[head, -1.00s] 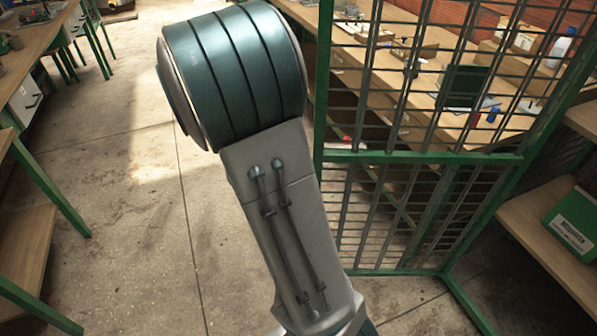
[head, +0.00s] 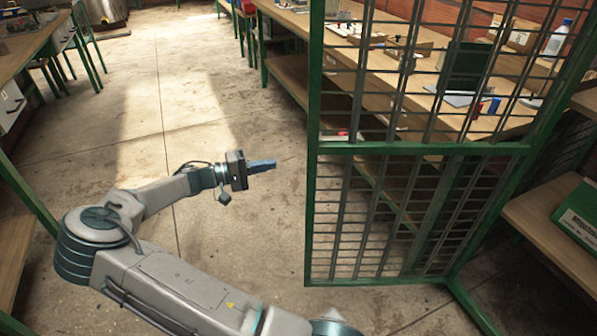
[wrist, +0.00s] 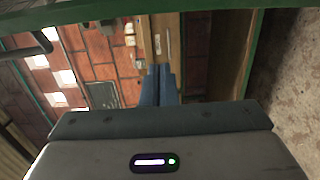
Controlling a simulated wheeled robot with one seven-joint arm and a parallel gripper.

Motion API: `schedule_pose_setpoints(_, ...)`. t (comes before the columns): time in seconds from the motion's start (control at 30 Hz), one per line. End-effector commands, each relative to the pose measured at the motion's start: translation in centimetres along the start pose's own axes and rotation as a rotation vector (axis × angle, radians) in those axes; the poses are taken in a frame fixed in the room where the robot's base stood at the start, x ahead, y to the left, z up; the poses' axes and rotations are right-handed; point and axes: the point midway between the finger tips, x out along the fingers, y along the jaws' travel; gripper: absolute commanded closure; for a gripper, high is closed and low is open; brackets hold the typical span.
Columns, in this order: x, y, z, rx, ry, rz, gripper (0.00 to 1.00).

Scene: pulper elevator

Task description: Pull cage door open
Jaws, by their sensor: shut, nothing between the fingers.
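The cage door (head: 420,150) is a green-framed panel of dark metal mesh, upright in the right half of the head view. Its near vertical edge (head: 314,180) faces my arm, and a wide gap shows to its left. My gripper (head: 266,165) is shut and empty, its blue fingers pointing right towards that edge, apart from it in the picture. In the wrist view the closed fingers (wrist: 160,86) point at a background of brick wall and wooden furniture. A green frame bar (wrist: 120,12) crosses the top of that view. I cannot make out a door handle in the head view.
A long wooden workbench (head: 290,25) with tools and boxes stands behind the mesh. A shelf with a green box (head: 580,215) is at the right. Another bench (head: 40,35) and stools stand at the left. The concrete floor (head: 190,75) between is clear.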

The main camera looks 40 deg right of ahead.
Motion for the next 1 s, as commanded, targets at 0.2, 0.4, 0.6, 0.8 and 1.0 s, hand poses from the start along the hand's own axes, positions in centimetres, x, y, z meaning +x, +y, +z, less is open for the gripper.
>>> schedule_pose_setpoints(0.2,1.2,0.0,-0.3,0.007,0.008,0.026,1.0)
schedule_pose_setpoints(0.4,5.2,0.0,-0.2,0.006,0.005,0.024,1.0)
schedule_pose_setpoints(0.6,9.5,0.1,-0.3,0.006,0.005,0.023,1.0)
schedule_pose_setpoints(0.8,8.8,0.1,1.9,0.004,0.012,0.022,1.0)
schedule_pose_setpoints(1.0,8.6,0.2,3.2,0.005,0.01,0.022,1.0)
